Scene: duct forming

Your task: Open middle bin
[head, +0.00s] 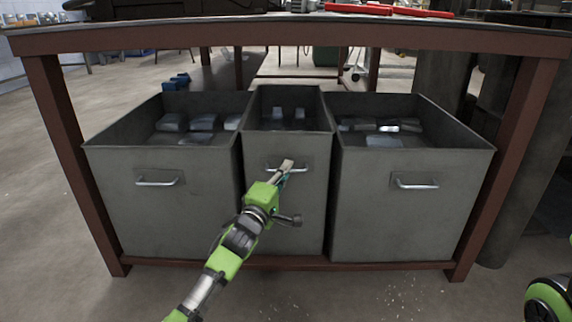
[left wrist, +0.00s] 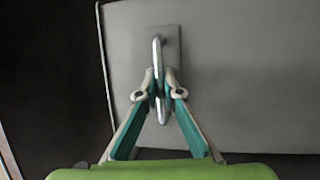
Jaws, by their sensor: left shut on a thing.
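The middle bin (head: 289,221) is a narrow grey metal box between two wider bins, under a table. Its silver handle (left wrist: 157,60) is on its front face. My left gripper (head: 285,170) is at that handle, and in the left wrist view its two fingers (left wrist: 158,92) close around the bar from both sides. The handle's upper and lower ends stick out past the fingers in that view. The middle bin's front looks about level with the fronts of its neighbours. My right gripper is not in view.
The left bin (head: 185,215) and right bin (head: 405,220) stand close beside the middle bin, each with a handle and metal pieces inside. The brown table frame (head: 290,37) passes above, with legs at both sides. Open floor lies in front.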

